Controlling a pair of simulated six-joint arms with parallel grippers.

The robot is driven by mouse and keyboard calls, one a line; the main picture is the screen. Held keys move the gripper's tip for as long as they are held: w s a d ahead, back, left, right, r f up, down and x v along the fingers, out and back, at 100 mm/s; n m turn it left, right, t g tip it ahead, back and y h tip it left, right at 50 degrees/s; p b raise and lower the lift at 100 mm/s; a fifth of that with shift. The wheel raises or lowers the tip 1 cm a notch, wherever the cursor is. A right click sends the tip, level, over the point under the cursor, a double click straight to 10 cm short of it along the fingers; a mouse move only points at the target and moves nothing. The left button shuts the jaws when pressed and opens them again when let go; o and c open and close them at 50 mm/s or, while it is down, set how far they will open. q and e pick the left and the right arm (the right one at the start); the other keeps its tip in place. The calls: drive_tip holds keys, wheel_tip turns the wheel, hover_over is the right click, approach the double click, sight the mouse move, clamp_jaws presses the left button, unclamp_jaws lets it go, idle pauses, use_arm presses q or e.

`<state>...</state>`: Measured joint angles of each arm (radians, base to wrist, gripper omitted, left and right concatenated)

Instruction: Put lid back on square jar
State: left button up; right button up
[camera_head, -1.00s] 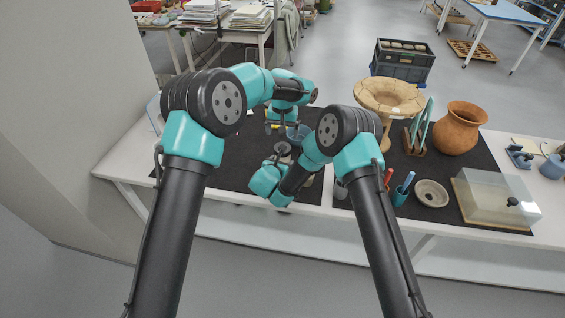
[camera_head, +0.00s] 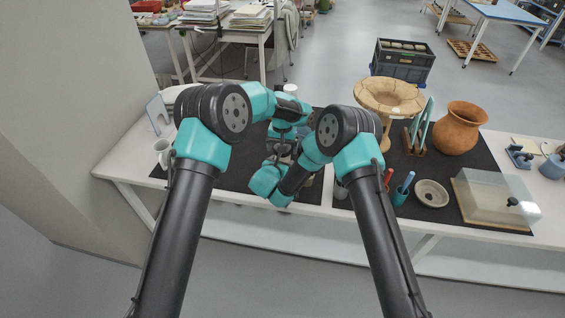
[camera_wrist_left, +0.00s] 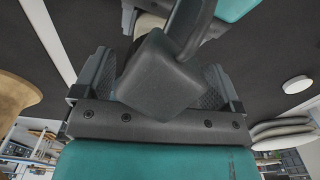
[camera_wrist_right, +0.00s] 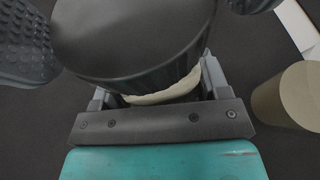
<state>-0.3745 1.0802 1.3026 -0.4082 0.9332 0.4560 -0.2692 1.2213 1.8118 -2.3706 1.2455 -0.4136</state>
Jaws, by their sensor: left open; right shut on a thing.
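My right gripper (camera_head: 284,160) is shut above the dark mat, facing away; its fingertips are largely hidden by its wrist. My left gripper (camera_head: 283,136) is directly above and beyond the right one. In the left wrist view its fingers (camera_wrist_left: 172,85) are open either side of a dark grey block (camera_wrist_left: 162,75), with no clear contact. The block's identity is unclear; much of the jar and lid is hidden.
A wooden stand (camera_head: 385,118), a rack with blue-green plates (camera_head: 421,128) and a terracotta pot (camera_head: 460,130) are to the right. A pale bowl (camera_head: 432,193) and a clear box (camera_head: 497,197) are nearer.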

use_arm(q)
drive_tip(key=shift+f, duration=0.1)
drive_tip(key=shift+c, duration=0.3)
drive_tip(key=c, duration=0.9)
drive_tip(key=shift+m, duration=1)
drive_tip(key=o, duration=1.1)
wheel_tip(320, 180, up, 12)
